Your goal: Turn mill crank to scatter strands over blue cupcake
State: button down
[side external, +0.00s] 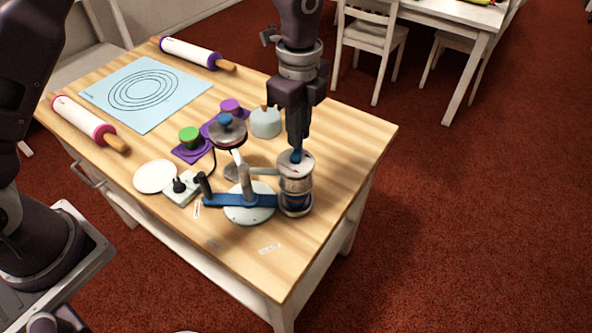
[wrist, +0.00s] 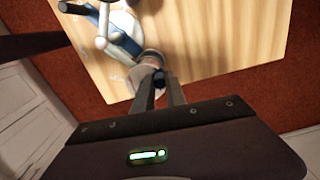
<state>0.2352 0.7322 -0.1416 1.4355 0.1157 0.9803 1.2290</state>
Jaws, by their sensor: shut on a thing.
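In the wrist view my fingertips (wrist: 158,86) meet at a dark blue knob (wrist: 159,76) beside the mill's round top (wrist: 151,60). A small blue-topped item (side external: 226,120), likely the blue cupcake, sits on a dark-rimmed raised stand (side external: 226,136), left of and behind the mill. No strands can be made out.
A white round base (side external: 246,215) carries the blue arm. Green (side external: 189,134) and purple (side external: 231,106) cupcakes are on purple mats. The table's right side is clear.

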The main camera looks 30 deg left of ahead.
aim_at(280, 159)
jog(key=shift+s+a, duration=0.25)
jog(key=shift+s, duration=0.05)
jog(key=shift+s+a, duration=0.4)
jog(key=shift+s, duration=0.25)
jog(key=shift+s+a, duration=0.2)
jog(key=shift+s, duration=0.35)
jog(key=shift+s+d, duration=0.1)
jog(key=shift+s, duration=0.55)
